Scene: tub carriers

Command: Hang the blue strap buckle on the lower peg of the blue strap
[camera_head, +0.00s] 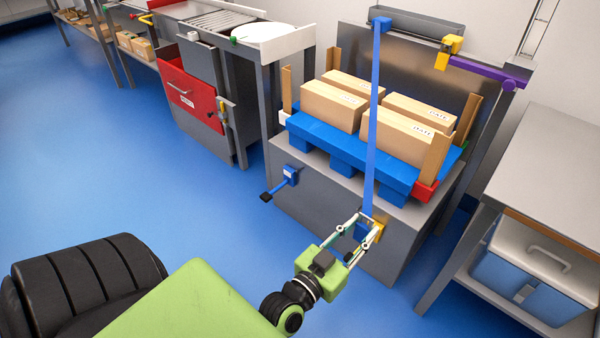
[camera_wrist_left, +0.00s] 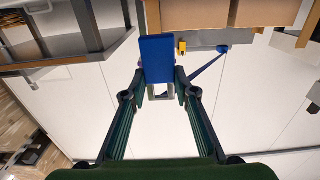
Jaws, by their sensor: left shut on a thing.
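The blue strap (camera_head: 374,115) runs taut from a blue fitting at the top of the grey carrier's back panel, down over the boxes to its front. My left gripper (camera_head: 357,232) is at the lower end of the strap, close to the carrier's front face. It is shut on the blue strap buckle (camera_head: 361,232), which also shows as a blue block between the fingertips in the left wrist view (camera_wrist_left: 157,58). A yellow part (camera_head: 377,232), perhaps the lower peg's mount, shows just right of the buckle. Whether the buckle touches the peg is hidden by the fingers.
Several cardboard boxes (camera_head: 334,104) sit on a blue pallet (camera_head: 350,150) between brown corner posts. A blue latch (camera_head: 289,176) with a dark handle sticks out left on the front face. A grey table (camera_head: 555,150) with a blue box (camera_head: 530,275) under it stands right.

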